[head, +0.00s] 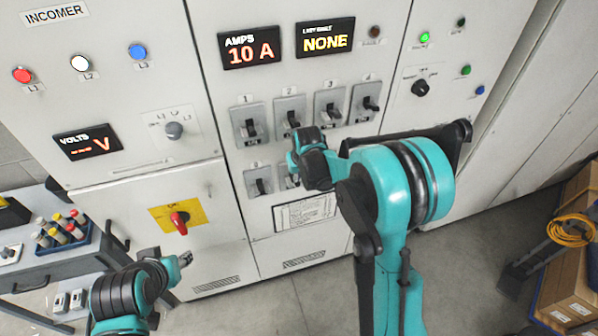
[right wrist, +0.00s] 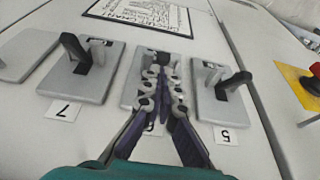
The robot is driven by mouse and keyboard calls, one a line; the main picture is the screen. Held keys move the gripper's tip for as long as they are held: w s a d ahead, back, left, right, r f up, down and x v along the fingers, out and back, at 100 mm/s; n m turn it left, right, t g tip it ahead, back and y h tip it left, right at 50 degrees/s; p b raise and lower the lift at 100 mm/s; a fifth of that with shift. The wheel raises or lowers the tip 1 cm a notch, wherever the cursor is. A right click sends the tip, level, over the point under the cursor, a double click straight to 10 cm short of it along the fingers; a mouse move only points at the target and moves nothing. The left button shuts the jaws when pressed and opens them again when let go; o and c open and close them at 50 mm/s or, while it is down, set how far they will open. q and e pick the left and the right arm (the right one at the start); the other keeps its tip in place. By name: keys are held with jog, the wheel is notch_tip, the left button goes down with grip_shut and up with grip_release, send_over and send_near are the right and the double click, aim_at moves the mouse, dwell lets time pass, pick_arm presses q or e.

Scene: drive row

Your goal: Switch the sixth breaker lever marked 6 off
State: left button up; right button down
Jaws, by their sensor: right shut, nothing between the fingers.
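The breaker marked 6 is a grey plate (right wrist: 130,92) in the middle of the right wrist view. My right gripper (right wrist: 163,62) is shut and empty in front of it, covering most of its lever and part of its label; I cannot tell whether the tips touch the lever. In the head view my right gripper (head: 293,163) hides most of breaker 6 (head: 284,183). My left gripper (head: 184,259) is low at the left, away from the breakers; its jaw state is unclear.
Breaker 7 (right wrist: 95,80) and breaker 5 (right wrist: 208,100) flank breaker 6 closely, with black levers sticking out. Breakers 1 to 4, such as breaker 1 (head: 240,118), form the row above. A red rotary switch (head: 179,222) is on the left panel. A cart (head: 55,265) stands far left.

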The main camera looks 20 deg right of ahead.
jog(key=shift+w+f, duration=0.1)
jog(key=shift+f, duration=0.15)
